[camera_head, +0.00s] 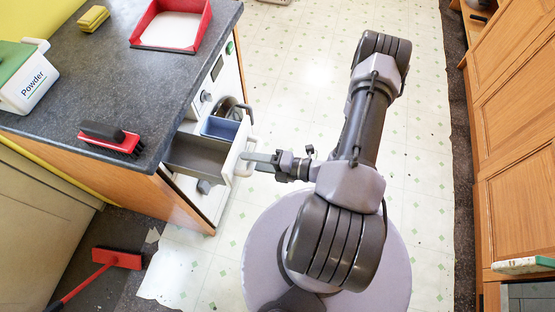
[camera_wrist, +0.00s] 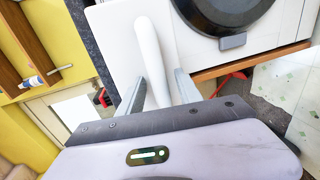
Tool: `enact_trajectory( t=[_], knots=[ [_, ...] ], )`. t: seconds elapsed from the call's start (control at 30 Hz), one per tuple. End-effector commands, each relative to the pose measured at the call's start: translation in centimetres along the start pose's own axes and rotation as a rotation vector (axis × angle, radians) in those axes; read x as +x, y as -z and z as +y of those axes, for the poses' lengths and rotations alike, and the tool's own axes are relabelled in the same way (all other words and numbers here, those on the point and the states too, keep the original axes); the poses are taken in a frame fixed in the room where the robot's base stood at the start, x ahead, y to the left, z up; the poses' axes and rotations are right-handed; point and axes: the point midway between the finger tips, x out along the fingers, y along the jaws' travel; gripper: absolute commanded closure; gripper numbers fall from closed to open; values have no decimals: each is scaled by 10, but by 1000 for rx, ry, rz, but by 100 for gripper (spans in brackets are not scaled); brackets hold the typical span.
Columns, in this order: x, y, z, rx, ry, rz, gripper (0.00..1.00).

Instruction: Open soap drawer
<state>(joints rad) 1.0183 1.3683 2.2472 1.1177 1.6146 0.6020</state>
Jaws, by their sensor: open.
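The soap drawer (camera_head: 197,155) of the white washing machine (camera_head: 228,75) is pulled out under the worktop. Its grey compartment and a blue compartment (camera_head: 220,128) show from above. My gripper (camera_head: 256,157) is at the drawer's white front, by its handle (camera_head: 244,168). In the wrist view the white bar handle (camera_wrist: 150,50) runs between the two fingers of my gripper (camera_wrist: 162,88), which stand apart on either side of it. I cannot tell whether either finger touches the handle. The round dark washer door (camera_wrist: 222,12) is also in the wrist view.
On the dark worktop (camera_head: 80,75) are a powder box (camera_head: 25,85), a red brush (camera_head: 112,140), a red tray (camera_head: 205,18) and yellow sponges (camera_head: 93,18). A red broom (camera_head: 115,258) lies on the floor at lower left. Wooden cabinets (camera_head: 515,130) stand at right; the floor between is clear.

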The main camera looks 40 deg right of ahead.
Motion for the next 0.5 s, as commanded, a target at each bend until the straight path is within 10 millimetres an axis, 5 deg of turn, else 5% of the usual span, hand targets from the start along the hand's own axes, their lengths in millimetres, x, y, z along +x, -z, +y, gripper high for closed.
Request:
enact_trajectory(
  t=[0.17,0.5],
  knots=[
    [-19,-2,2,0,-1,-6,59],
    [-125,-2,3,-2,2,-9,59]
  ],
)
